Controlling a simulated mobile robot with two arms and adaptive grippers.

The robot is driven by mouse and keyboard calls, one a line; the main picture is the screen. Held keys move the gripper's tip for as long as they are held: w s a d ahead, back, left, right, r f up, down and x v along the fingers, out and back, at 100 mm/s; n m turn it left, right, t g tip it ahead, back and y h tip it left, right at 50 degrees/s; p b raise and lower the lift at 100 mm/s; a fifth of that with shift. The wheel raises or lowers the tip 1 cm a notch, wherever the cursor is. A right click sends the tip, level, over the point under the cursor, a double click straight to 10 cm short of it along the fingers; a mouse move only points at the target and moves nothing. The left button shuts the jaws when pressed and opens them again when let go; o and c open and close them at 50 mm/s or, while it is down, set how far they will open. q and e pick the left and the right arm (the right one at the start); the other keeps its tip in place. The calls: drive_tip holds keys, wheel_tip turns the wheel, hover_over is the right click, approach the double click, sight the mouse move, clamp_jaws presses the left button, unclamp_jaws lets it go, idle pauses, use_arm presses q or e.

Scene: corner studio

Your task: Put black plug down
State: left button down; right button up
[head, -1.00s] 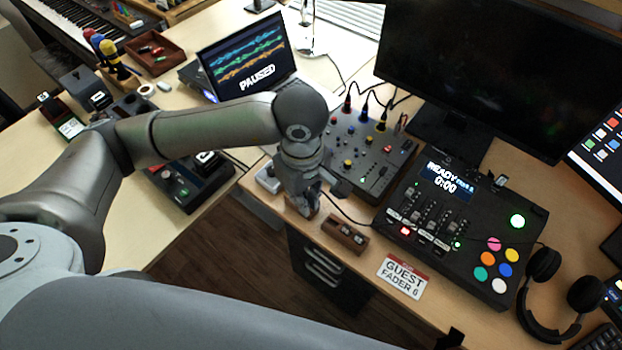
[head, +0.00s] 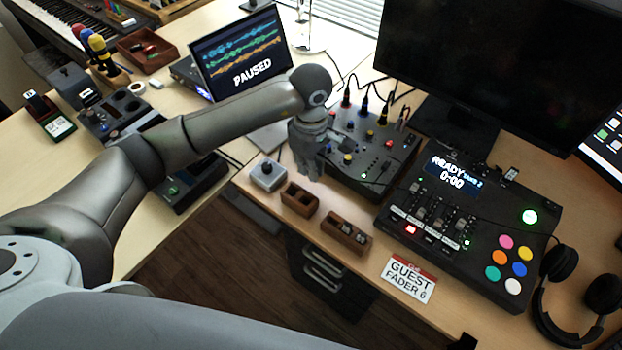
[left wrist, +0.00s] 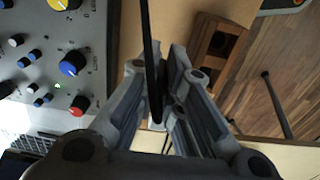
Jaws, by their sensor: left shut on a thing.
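My left gripper (head: 309,172) hangs over the left edge of the black mixer (head: 368,150), pointing down. In the left wrist view the gripper (left wrist: 157,64) is shut on the black plug (left wrist: 156,95), a dark slim body with a black cable running up between the fingers. The plug is hidden by the gripper in the head view. A small two-slot wooden holder (head: 299,199) stands in front of the gripper at the desk edge; it also shows in the left wrist view (left wrist: 216,42), to the right of the fingers. My right gripper is not in view.
A second wooden holder (head: 346,236) with small metal pieces sits to the right. A grey box with a knob (head: 267,174) is at the left. Coloured plugs (head: 364,103) stand in the mixer's back. A fader console (head: 465,225) and headphones (head: 575,285) are farther right.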

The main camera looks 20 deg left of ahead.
sight(311, 184)
use_arm(q)
drive_tip(key=shift+w+f+b, duration=0.3)
drive_tip(key=shift+f, duration=0.15)
drive_tip(key=f, duration=0.1)
drive_tip(key=f+b, duration=0.1)
drive_tip(key=f, duration=0.1)
drive_tip(key=shift+w+a+f+b, duration=0.1)
drive_tip(key=shift+w+f+b, duration=0.1)
drive_tip(key=shift+b, duration=0.1)
drive_tip(key=shift+r, duration=0.1)
drive_tip(key=shift+f+b, duration=0.6)
drive_tip(key=shift+f, duration=0.05)
drive_tip(key=c, duration=1.6)
unclamp_jaws()
drive_tip(key=shift+r, duration=0.15)
